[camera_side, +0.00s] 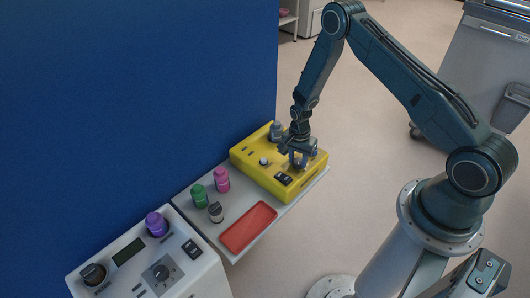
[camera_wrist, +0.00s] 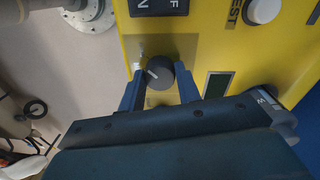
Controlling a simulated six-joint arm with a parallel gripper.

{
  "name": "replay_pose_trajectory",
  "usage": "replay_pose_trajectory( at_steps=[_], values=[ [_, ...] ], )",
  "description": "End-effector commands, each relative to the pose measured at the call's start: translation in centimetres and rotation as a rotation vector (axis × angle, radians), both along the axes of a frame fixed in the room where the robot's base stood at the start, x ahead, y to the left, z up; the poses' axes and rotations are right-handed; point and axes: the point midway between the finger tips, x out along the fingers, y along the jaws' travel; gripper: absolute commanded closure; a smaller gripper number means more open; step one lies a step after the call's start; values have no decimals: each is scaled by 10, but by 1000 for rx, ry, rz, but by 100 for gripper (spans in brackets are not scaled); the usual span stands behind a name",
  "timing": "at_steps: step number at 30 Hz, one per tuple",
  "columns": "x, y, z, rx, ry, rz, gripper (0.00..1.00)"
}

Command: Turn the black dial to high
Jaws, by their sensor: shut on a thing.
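The black dial (camera_wrist: 162,72) sits on the face of the yellow box (camera_side: 262,178). My gripper (camera_wrist: 159,88) is shut on it, with one blue finger on each side in the wrist view. The dial's white pointer mark points left in that view. I cannot read the markings around the dial. In the side view my gripper (camera_side: 298,161) reaches down onto the right part of the yellow box, where it mostly hides the dial.
An on/off switch (camera_wrist: 158,5), a white test button (camera_wrist: 262,10) and a small dark window (camera_wrist: 218,84) are near the dial. A grey bottle (camera_side: 276,131) stands on the box's back. A red tray (camera_side: 248,227), several bottles and a white device (camera_side: 190,275) with black knobs are to the left.

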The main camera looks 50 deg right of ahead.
Motion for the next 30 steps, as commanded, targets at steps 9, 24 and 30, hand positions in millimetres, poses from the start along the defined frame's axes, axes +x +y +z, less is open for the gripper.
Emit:
replay_pose_trajectory(
  at_steps=[9,24,30],
  values=[
    [0,0,1,0,1,79,90],
    [-1,1,1,0,0,466,90],
    [-1,1,1,-1,1,657,90]
  ],
)
